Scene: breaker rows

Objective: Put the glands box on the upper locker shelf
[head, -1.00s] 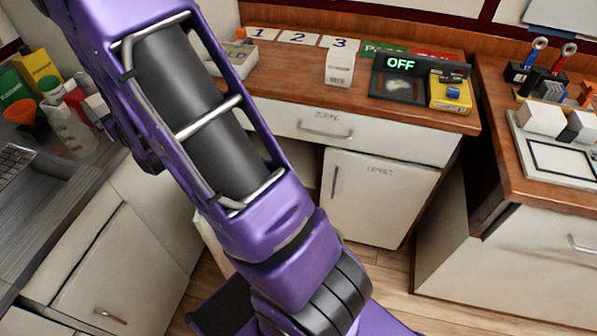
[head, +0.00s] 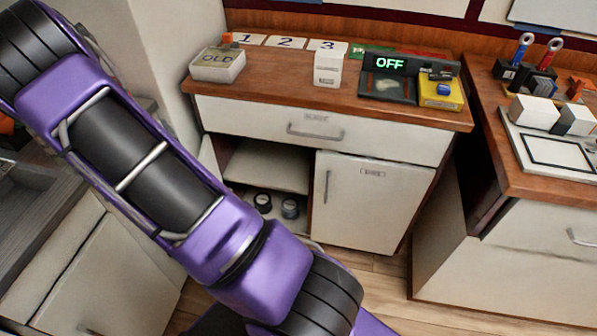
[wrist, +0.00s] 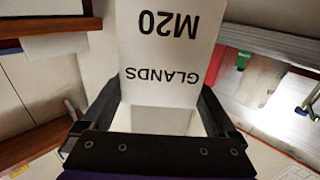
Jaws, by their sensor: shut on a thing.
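The glands box (wrist: 160,75) is white and shows in the wrist view, with "GLANDS M20" upside down on its face. My gripper (wrist: 158,105) is shut on it, with a dark finger on each side. The head view shows my purple arm, but my gripper and the held box are not visible there. Under the wooden counter, an open compartment has a pale upper shelf (head: 268,166) with a clear top. My arm hides part of its lower left. A shut door (head: 372,205) stands to its right, its label too small to read surely.
Two dark round items (head: 290,208) stand below the shelf. A drawer (head: 316,129) sits above. On the counter are a box marked OLD (head: 217,66), a white carton (head: 328,67), a device showing OFF (head: 390,63) and a yellow box (head: 441,91). A second counter stands right.

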